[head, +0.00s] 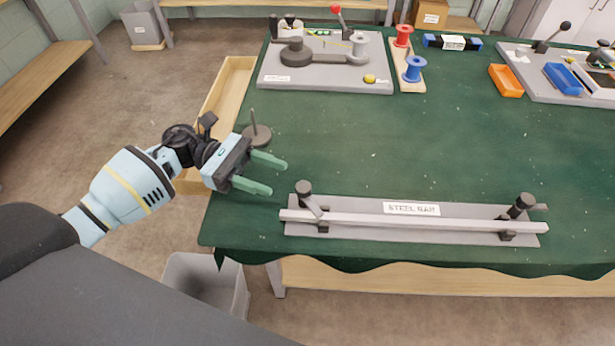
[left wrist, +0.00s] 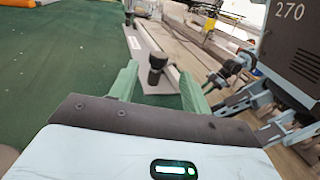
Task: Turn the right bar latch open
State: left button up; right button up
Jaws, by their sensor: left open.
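The steel bar (head: 360,219) lies along its grey base plate (head: 455,212) near the front edge of the table. The right bar latch (head: 523,203) has a dark post at the bar's right end; a short lever points right from it, seemingly beside the bar. The left bar latch (head: 304,190) has a dark knob, and its grey lever slants toward the bar. My left gripper (head: 277,177) is open and empty above the table, left of the left latch and far from the right latch. In the left wrist view, a dark latch knob (left wrist: 157,64) shows beyond the open fingers.
A spindle on a round foot (head: 256,134) stands just behind my left gripper. A grey crank board (head: 325,79), blue and red spools (head: 413,69) and an orange tray (head: 506,80) stand farther back. The green cloth (head: 430,140) behind the bar is clear.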

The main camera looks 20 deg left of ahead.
aim_at(303, 186)
pick_arm(q)
jog(key=shift+d, duration=0.35)
jog(key=d+p, duration=0.2)
jog(key=d, duration=0.3)
jog(key=shift+s+d+r, duration=0.1)
jog(key=shift+d, duration=0.95)
pick_arm(e)
jog(key=shift+s+r, duration=0.25)
jog(key=shift+r, duration=0.65)
pick_arm(q)
jog(key=c, duration=0.9)
jog(key=shift+c, duration=0.2)
pick_arm(e)
jog(key=shift+w+r, duration=0.15)
jog(key=shift+r, duration=0.05)
